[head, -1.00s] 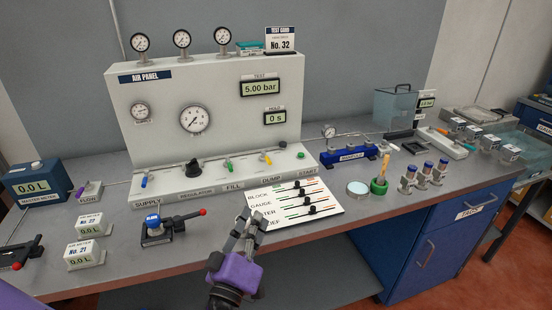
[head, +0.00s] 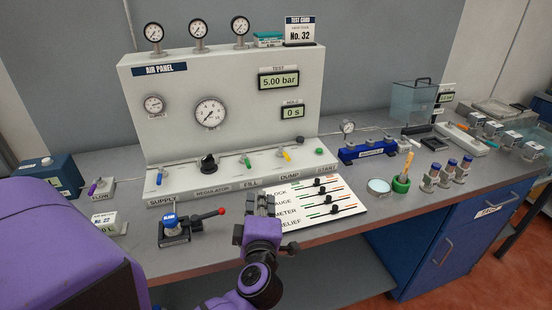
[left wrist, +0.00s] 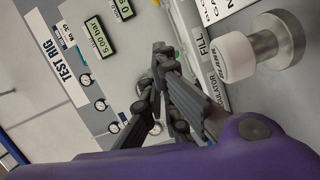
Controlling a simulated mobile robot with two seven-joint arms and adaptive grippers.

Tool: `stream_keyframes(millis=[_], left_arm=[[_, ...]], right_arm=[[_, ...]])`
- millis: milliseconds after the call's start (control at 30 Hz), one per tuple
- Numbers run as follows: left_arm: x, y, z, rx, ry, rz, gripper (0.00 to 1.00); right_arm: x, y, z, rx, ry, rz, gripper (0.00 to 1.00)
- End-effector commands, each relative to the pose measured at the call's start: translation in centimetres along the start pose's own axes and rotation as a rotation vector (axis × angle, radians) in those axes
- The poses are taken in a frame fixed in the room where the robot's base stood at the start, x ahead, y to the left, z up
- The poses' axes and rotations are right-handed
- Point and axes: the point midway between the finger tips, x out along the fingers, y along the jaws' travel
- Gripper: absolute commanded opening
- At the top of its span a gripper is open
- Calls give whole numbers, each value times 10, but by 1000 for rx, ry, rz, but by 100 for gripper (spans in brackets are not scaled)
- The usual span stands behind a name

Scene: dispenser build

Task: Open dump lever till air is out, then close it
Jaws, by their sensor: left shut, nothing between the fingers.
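The dump lever (head: 285,154) is the small yellow handle above the DUMP label on the air panel's (head: 135,105) front ledge. The test display (head: 279,81) reads 5.00 bar; it also shows, turned on its side, in the left wrist view (left wrist: 100,36). My left gripper (head: 257,199) is shut and empty, in front of the ledge below the FILL label and left of the sliding-mark card. It is apart from the dump lever. Its dark fingers also show in the left wrist view (left wrist: 160,62). My right gripper is not in view.
The green fill lever (head: 246,159) stands left of the dump lever, and the green start button (head: 319,151) right of it. A red-tipped clamp (head: 190,229) lies left of my gripper. The white card (head: 345,208) is close on its right.

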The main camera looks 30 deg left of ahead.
Motion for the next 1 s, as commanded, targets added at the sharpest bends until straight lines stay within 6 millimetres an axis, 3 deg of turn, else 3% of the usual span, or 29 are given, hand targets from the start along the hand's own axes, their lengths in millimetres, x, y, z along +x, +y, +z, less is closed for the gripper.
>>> stream_keyframes(millis=[233, 367, 700, 1000], left_arm=[[2, 0, 0, 1, 0, 2, 0], [15, 2, 1, 1, -1, 5, 0], [86, 3, 0, 1, 1, 6, 0], [152, 1, 0, 2, 0, 2, 0]], right_arm=[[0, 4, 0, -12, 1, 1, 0], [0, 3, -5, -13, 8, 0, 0], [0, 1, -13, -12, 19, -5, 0], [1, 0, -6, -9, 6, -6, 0]])
